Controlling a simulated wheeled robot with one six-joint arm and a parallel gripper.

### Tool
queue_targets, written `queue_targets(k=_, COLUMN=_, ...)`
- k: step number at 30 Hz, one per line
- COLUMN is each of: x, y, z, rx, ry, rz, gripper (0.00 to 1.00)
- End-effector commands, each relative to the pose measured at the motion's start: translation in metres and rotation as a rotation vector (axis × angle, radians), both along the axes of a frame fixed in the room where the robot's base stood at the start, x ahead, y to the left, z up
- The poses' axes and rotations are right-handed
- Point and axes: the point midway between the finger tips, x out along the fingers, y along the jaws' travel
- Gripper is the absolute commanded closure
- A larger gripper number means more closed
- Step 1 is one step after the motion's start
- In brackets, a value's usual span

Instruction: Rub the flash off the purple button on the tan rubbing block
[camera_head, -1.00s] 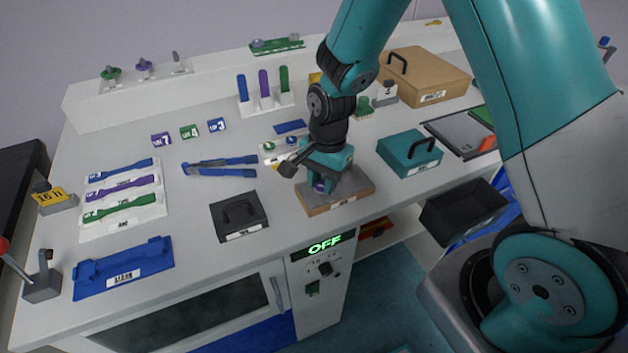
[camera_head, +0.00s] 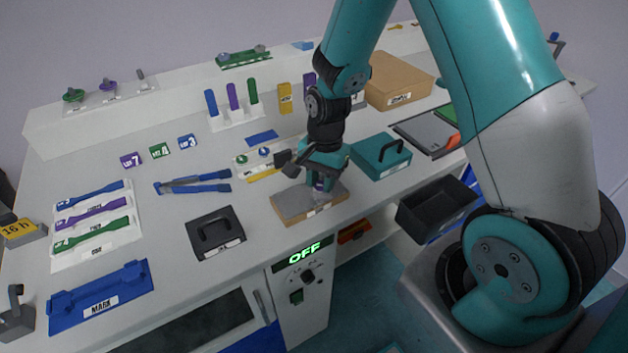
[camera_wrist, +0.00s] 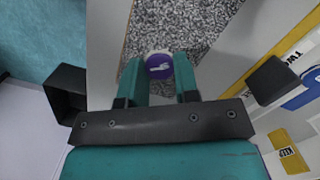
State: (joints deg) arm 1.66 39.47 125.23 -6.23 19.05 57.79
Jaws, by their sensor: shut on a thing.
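The tan rubbing block (camera_head: 293,208) lies near the front edge of the bench, with a grey speckled top that also fills the upper middle of the wrist view (camera_wrist: 205,25). My gripper (camera_head: 319,188) points down over the right part of the block. In the wrist view its two teal fingers (camera_wrist: 158,77) are shut on the purple button (camera_wrist: 159,66), which has a white mark on its face. The button is at the grey surface; I cannot tell whether it touches.
A teal box with a handle (camera_head: 380,156) stands close right of the block. A black handled plate (camera_head: 214,236) lies to the left. A small tray with buttons (camera_head: 243,170) sits behind. A dark open bin (camera_head: 437,210) hangs off the front edge.

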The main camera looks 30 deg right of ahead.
Motion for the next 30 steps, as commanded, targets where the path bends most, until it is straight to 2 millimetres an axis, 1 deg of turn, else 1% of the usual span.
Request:
queue_targets(k=1, x=-0.002, y=-0.009, z=-0.001, rx=-0.008, ry=0.006, rz=-0.009, gripper=0.90)
queue_targets(k=6, x=-0.002, y=-0.023, z=0.000, rx=-0.007, ry=0.006, rz=-0.006, gripper=0.90)
queue_targets(k=10, x=-0.001, y=-0.027, z=0.000, rx=-0.007, ry=0.005, rz=-0.004, gripper=0.90)
queue_targets(k=14, x=-0.001, y=-0.021, z=0.000, rx=-0.005, ry=0.004, rz=0.000, gripper=0.90)
queue_targets(k=24, x=-0.001, y=0.009, z=0.003, rx=-0.004, ry=0.002, rz=0.001, gripper=0.90)
queue_targets(k=30, x=0.000, y=0.015, z=0.002, rx=-0.003, ry=0.001, rz=0.000, gripper=0.90)
